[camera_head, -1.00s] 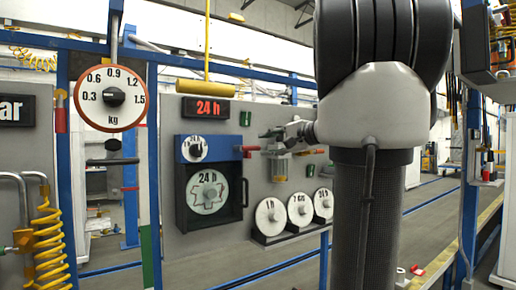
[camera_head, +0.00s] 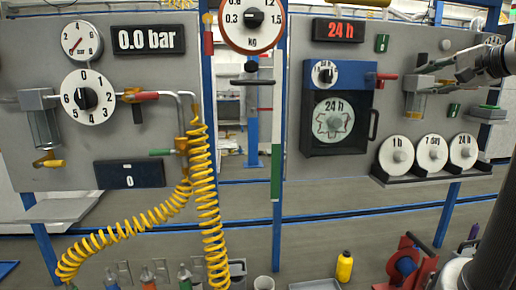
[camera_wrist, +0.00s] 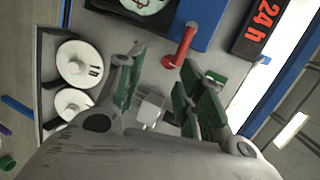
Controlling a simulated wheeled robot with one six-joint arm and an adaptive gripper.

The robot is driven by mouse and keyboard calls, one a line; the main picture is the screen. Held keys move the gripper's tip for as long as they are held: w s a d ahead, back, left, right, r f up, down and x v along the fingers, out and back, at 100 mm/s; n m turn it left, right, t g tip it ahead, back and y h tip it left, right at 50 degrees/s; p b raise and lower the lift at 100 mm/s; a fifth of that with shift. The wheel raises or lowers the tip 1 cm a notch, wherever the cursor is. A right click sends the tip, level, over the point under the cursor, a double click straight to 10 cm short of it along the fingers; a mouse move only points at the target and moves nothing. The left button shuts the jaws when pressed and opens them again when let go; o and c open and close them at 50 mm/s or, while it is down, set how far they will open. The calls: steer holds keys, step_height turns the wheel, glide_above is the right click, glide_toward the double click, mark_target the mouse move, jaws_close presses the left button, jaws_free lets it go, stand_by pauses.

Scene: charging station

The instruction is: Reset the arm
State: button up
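My gripper (camera_head: 440,70) reaches in from the right edge of the head view, in front of the right grey panel. Its fingers point left. In the wrist view my gripper (camera_wrist: 162,72) has its two green-padded fingers clearly apart, with nothing held between them. A red handle (camera_wrist: 180,45) lies beyond the fingertips, apart from them. It also shows in the head view (camera_head: 388,77), on the side of the blue-topped unit (camera_head: 338,75). A dark column of my arm stands at the lower right of the head view.
A left panel (camera_head: 30,120) carries dials, a 0.0 bar display (camera_head: 148,39) and a coiled yellow hose (camera_head: 207,190). Three white discs (camera_head: 397,155) sit in a rack below my gripper. A yellow bottle (camera_head: 344,267) and a red device (camera_head: 410,265) stand at the bottom.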

steer(key=s+a+f+n+g+h, duration=0.1)
steer(key=s+a+f+n+g, duration=0.2)
steer(key=s+f, duration=0.5)
steer(key=s+a+f+n+g+h, duration=0.15)
steer(key=s+f+g, duration=0.4)
steer(key=f, duration=0.55)
steer(key=s+a+f+n+g, duration=0.1)
steer(key=s+a+f+n, duration=0.3)
steer(key=a+n, duration=0.4)
steer(key=s+n, duration=0.1)
steer(key=n, duration=0.1)
steer(key=shift+a+n+h, duration=0.25)
steer(key=shift+n+h, duration=0.1)
steer(key=shift+s+g, duration=0.1)
steer(key=shift+g, duration=0.15)
